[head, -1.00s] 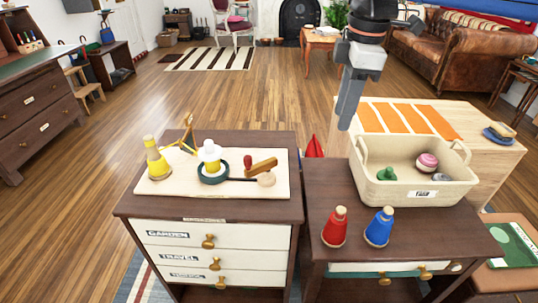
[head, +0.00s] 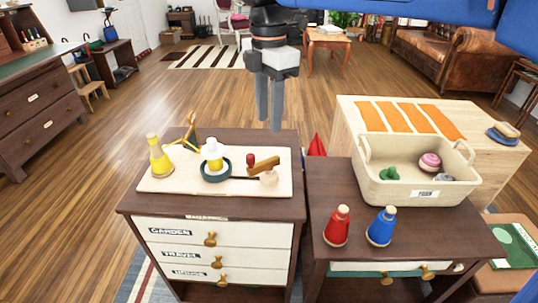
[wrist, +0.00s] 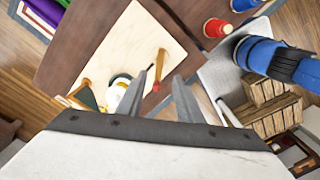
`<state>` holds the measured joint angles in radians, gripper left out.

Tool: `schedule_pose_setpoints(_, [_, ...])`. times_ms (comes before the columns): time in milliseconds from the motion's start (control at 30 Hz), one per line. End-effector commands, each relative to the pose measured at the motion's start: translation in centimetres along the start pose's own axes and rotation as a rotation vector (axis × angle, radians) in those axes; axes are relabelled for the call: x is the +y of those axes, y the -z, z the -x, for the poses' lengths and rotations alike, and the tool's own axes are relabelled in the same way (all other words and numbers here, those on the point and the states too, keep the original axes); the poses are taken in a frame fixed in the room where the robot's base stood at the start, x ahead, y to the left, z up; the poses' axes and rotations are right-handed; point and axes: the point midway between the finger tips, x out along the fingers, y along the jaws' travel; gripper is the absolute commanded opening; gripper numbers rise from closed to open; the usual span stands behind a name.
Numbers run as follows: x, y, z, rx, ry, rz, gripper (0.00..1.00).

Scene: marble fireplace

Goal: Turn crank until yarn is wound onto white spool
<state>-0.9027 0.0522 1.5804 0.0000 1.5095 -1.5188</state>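A wooden board (head: 165,186) on the left cabinet holds the winder. A white spool (head: 212,148) stands on its dark green round base (head: 207,177), with a yellow band low on the spool. The wooden crank (head: 265,164), with a red knob (head: 251,158), is right of it. A yellow yarn cone (head: 160,160) stands at the left, by a thin brass-coloured frame (head: 190,132). My gripper (head: 270,124) is empty and open, above and behind the crank. In the wrist view my gripper (wrist: 157,86) has its fingers apart, near the crank (wrist: 160,64) and red knob (wrist: 156,87).
A red spool (head: 336,229) and a blue spool (head: 381,229) stand on the right cabinet (head: 440,232). A beige bin (head: 385,187) behind them holds green, pink and grey items. A red pointed object (head: 317,146) shows between the cabinets. Open floor lies behind.

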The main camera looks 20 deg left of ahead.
Motion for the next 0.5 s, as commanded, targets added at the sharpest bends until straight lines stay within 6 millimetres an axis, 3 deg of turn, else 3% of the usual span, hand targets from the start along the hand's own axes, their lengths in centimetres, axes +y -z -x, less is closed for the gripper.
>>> schedule_pose_setpoints(500, [-0.1,0.0,-9.1,0.000,0.003,-0.001,0.33])
